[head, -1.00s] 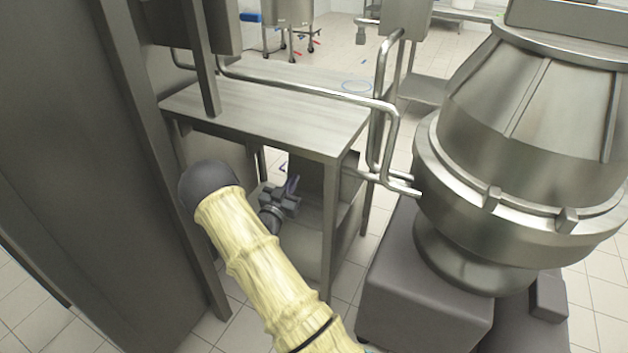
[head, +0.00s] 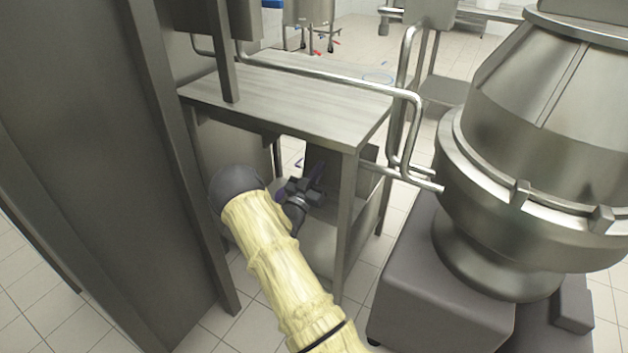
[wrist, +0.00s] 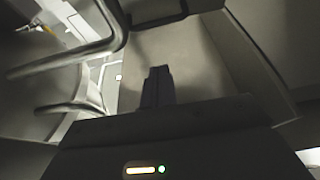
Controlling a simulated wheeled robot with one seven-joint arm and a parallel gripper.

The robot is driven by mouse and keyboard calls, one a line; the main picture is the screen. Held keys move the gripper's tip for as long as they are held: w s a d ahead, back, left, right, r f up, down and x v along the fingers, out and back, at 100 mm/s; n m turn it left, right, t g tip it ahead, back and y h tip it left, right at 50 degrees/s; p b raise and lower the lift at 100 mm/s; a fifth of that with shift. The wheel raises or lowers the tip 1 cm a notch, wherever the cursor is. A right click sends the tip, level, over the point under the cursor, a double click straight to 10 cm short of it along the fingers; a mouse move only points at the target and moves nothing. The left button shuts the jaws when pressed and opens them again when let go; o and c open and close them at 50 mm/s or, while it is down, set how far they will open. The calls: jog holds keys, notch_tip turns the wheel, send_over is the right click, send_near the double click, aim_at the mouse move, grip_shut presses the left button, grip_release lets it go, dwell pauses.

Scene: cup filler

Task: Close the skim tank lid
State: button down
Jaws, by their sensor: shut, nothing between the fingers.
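My gripper (head: 308,185) is at the end of my yellow-sleeved arm, low in front of the steel table and near the opening beneath its top. In the wrist view its fingers (wrist: 159,84) are together and empty, pointing towards a plain greyish panel (wrist: 180,55). In the head view a dark upright panel (head: 335,165) stands behind the gripper under the table. I cannot tell whether either panel is part of the skim tank. No skim tank lid can be picked out with certainty. I cannot tell whether the gripper touches anything.
The steel table (head: 300,105) stands ahead, with a bent steel pipe (head: 340,80) over it. A tall steel cabinet (head: 90,170) is close on the left. A large rounded steel machine (head: 540,150) on a grey base (head: 440,285) blocks the right. Tiled floor shows between them.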

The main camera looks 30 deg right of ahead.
jog(key=w+d+b, duration=0.3)
jog(key=w+d, duration=0.1)
jog(key=d, duration=0.3)
jog(key=shift+w+d, duration=0.2)
jog(key=shift+d+r, duration=0.1)
jog(key=shift+r, duration=0.05)
